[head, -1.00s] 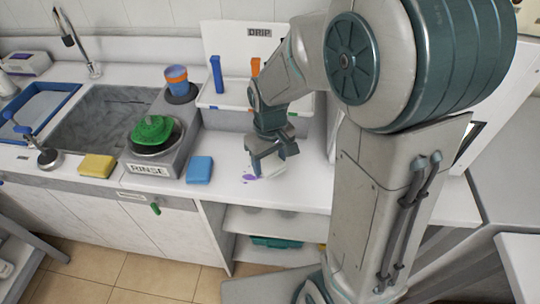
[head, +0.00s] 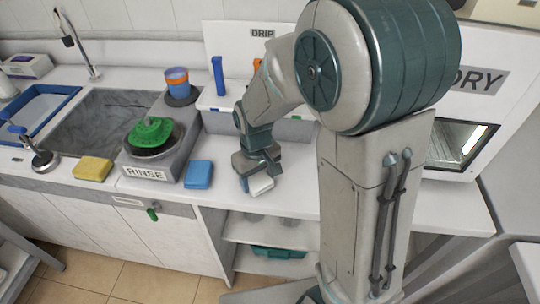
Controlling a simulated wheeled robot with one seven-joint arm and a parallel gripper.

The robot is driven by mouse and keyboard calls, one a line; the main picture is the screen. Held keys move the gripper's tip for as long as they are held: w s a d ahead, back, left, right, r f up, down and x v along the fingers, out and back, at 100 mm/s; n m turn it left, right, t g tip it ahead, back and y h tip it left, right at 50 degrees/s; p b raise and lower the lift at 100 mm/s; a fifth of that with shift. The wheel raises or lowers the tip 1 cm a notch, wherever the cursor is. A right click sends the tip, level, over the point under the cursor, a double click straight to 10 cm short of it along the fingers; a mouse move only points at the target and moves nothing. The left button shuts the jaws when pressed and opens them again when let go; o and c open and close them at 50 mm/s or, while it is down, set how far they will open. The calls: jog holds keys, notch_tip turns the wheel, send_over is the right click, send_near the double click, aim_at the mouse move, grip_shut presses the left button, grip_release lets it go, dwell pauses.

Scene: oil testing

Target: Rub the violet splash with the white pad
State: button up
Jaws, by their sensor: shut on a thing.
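My gripper (head: 257,178) points down, low over the white counter in front of the drip rack. It is shut on the white pad (head: 262,186), whose pale lower part shows between and below the fingers. The pad is at counter level, but I cannot tell whether it touches the surface. I cannot make out the violet splash now; the gripper and pad cover the area where it showed before.
A blue sponge (head: 199,174) lies left of my gripper and a yellow sponge (head: 92,168) farther left. The rinse station (head: 148,173) holds a green item (head: 150,131). The drip rack (head: 217,101) stands behind. The counter's front edge is close.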

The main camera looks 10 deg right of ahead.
aim_at(271, 181)
jog(key=shift+w+a, duration=0.3)
jog(key=shift+a, duration=0.65)
jog(key=shift+w+a, duration=0.3)
jog(key=shift+a, duration=0.6)
jog(key=shift+d+f, duration=0.1)
jog(key=shift+d, duration=0.05)
jog(key=shift+s+d, duration=0.4)
jog(key=shift+d, duration=0.7)
jog(key=shift+s+d, duration=0.35)
jog(key=shift+d, duration=0.75)
jog(key=shift+s+d, duration=0.4)
jog(key=shift+d, duration=0.7)
jog(key=shift+s+d+r, duration=0.1)
jog(key=shift+d+r, duration=0.1)
jog(key=shift+r, duration=0.15)
notch_tip(271, 181, up, 8)
jog(key=p, duration=0.5)
jog(key=shift+f, duration=0.1)
jog(key=shift+f, duration=0.1)
